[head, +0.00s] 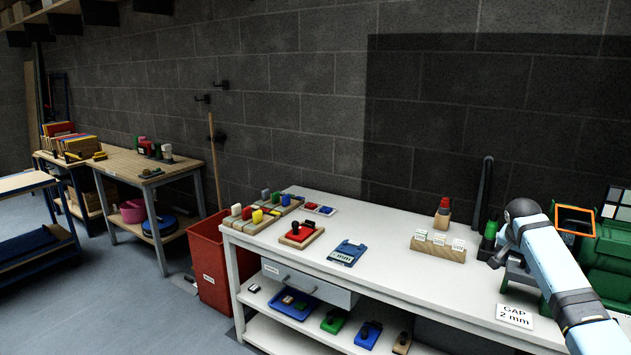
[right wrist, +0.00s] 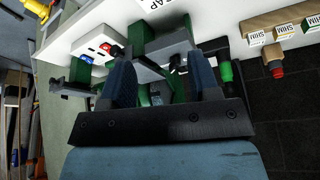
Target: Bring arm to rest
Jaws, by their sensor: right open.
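My right arm (head: 562,280) reaches in from the right edge of the head view over the white bench (head: 400,275). Its gripper (head: 503,258) is at the right part of the bench, beside a green and black item (head: 490,231) and left of the green machine (head: 600,262). In the right wrist view my right gripper (right wrist: 163,78) is open, its two blue-padded fingers well apart. Green and grey parts (right wrist: 155,50) show beyond and between the fingers; I see nothing clamped. My left gripper is in neither view.
A wooden block with white cards (head: 438,247) stands left of the gripper. A "GAP 2 mm" sign (head: 514,316) is at the bench's front edge. Stamps and coloured blocks (head: 265,208) fill the bench's left end. A red bin (head: 210,262) stands beside it. The middle bench top is fairly clear.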

